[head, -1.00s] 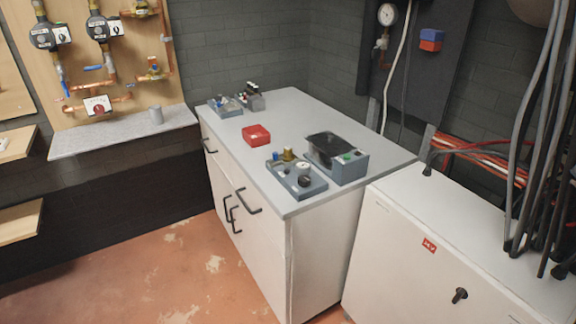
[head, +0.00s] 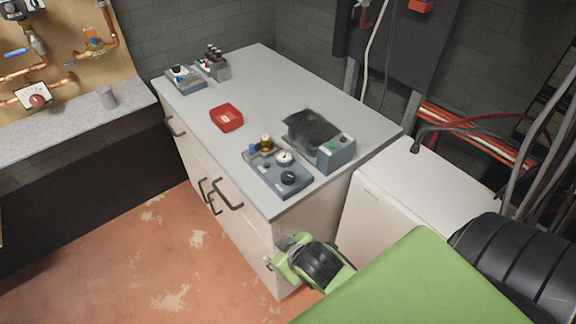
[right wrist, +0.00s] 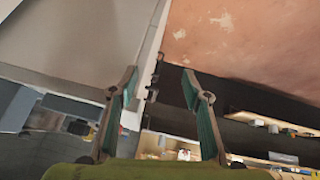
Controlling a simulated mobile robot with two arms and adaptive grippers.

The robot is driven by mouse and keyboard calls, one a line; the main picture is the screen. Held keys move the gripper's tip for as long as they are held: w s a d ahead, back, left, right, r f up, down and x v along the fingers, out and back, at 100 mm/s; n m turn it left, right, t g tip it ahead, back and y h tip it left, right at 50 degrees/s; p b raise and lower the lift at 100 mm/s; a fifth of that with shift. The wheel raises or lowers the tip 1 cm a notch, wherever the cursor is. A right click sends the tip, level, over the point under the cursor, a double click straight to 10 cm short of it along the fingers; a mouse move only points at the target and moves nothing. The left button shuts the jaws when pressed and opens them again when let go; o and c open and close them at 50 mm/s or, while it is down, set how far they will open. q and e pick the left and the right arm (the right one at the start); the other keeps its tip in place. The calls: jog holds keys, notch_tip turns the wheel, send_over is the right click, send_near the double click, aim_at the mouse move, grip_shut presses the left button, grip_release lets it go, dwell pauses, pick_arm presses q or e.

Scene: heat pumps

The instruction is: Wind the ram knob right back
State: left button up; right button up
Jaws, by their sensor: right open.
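The black ram knob (head: 288,178) sits on a blue-grey pump block (head: 266,175) near the front corner of the grey bench top. A white-faced gauge (head: 284,157), a brass fitting and a small blue part are on the same block. My right gripper (head: 284,260) is in front of the bench, below the top's front corner and apart from the block. In the right wrist view its two fingers (right wrist: 159,82) are spread with nothing between them. The knob cannot be made out surely in that view. My left gripper is not in view.
A grey unit with a dark top (head: 335,152) stands right behind the block. A red tray (head: 226,118) and small devices (head: 186,80) sit farther back on the bench top (head: 270,80). Cabinet handles (head: 228,195) stick out in front. A white cabinet (head: 400,195) stands to the right.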

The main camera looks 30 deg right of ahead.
jog(key=w+a+r+n+t+y, duration=0.1)
jog(key=w+a+r+n+t, duration=0.3)
jog(key=w+r, duration=0.65)
jog(key=w+a+r+n+t+y, duration=0.1)
jog(key=w+a+r+t+y, duration=0.1)
jog(key=w+r+t, duration=0.9)
jog(key=s+a+r+n+g+y, duration=0.4)
jog(key=a+r+n+g+y, duration=0.2)
jog(key=a+r+n+y, duration=0.85)
jog(key=s+a+n+g+y, duration=0.1)
jog(key=s+a+n+g, duration=0.35)
jog(key=n+g, duration=0.6)
jog(key=n+g+h+p, duration=0.15)
jog(key=g+h, duration=0.45)
jog(key=h, duration=1.2)
send_near(288, 175)
jog(key=shift+n+t, duration=0.25)
notch_tip(288, 175, down, 9)
jog(key=p, duration=0.3)
jog(key=shift+s+r, duration=0.15)
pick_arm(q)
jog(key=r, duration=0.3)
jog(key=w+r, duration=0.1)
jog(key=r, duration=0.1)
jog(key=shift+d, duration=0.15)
